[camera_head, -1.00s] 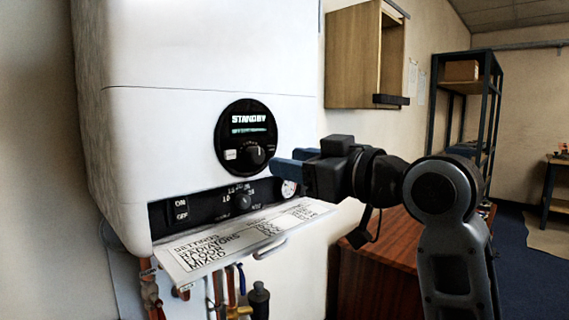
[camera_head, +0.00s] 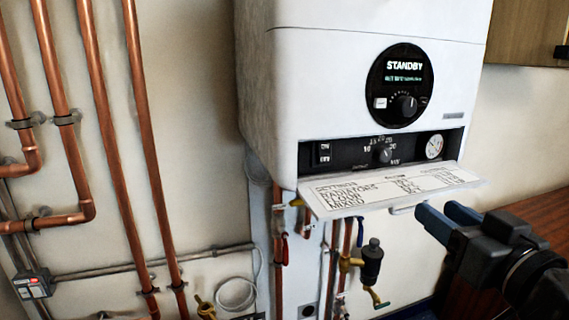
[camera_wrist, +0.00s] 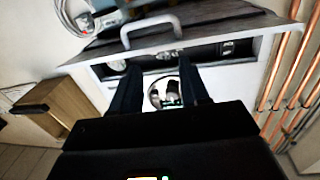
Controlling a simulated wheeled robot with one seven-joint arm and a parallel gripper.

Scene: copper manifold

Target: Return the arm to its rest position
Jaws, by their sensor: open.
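My gripper (camera_head: 450,218) is at the lower right of the head view, in front of and below the boiler's right side. Its two blue fingers are apart with nothing between them. In the wrist view my gripper (camera_wrist: 160,92) shows as two dark fingers spread apart. The white boiler (camera_head: 370,75) hangs on the wall, its round display reading STANDBY. Its lower flap (camera_head: 400,188) is folded down and shows a settings table. Above the flap is a dark control strip (camera_head: 345,155) with a switch, a knob and a gauge. The flap's handle also shows in the wrist view (camera_wrist: 150,28).
Copper pipes (camera_head: 105,130) run down the wall at left. Valves and pipes (camera_head: 370,262) hang under the boiler. A brown wooden surface (camera_head: 535,220) lies at the right behind my arm. A wooden cabinet (camera_head: 535,30) is on the wall at upper right.

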